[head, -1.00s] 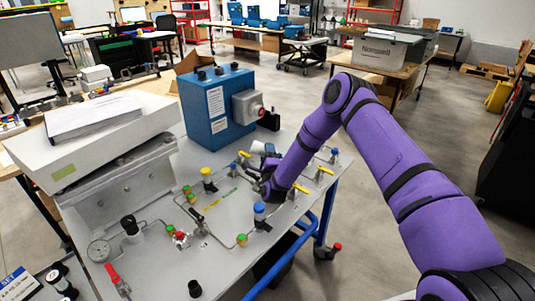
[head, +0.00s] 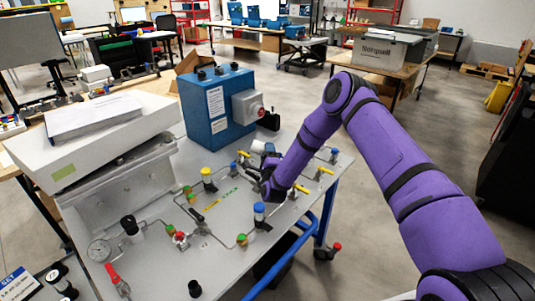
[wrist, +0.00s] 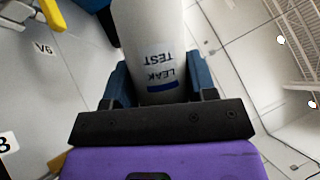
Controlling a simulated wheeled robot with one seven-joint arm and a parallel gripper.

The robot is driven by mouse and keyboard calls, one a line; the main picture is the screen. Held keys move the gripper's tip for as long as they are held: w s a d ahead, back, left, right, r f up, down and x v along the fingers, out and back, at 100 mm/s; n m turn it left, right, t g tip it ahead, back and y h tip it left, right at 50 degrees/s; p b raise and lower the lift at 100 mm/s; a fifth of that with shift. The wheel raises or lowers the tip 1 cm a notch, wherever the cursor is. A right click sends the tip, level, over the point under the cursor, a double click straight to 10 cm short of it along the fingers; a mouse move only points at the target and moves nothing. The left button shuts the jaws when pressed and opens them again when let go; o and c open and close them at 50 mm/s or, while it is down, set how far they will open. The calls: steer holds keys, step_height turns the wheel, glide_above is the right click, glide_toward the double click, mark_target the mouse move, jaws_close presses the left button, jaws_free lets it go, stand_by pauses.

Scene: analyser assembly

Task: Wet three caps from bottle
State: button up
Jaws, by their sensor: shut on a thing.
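My gripper (head: 262,172) is shut on a white bottle (wrist: 155,40) marked "LEAK TEST" in the wrist view. The bottle lies between the two blue fingers, and its far end runs out of the top of that view. In the head view the bottle's white end (head: 259,147) shows just beyond my gripper, over the far part of the grey panel table. Small green-and-orange fittings (head: 187,190), (head: 170,230), (head: 241,239) sit along the thin tubing on the panel. The bottle's tip is not clear, and I cannot tell whether any fitting is wet.
A blue box (head: 207,125) with a red knob stands behind the panel. Yellow-handled valves (head: 300,188) and a blue-topped part (head: 259,212) stand close to my gripper. A gauge (head: 99,250) and red handle (head: 114,275) are at front left. The panel's front middle is fairly clear.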

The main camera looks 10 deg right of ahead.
steer(key=shift+r, duration=2.45)
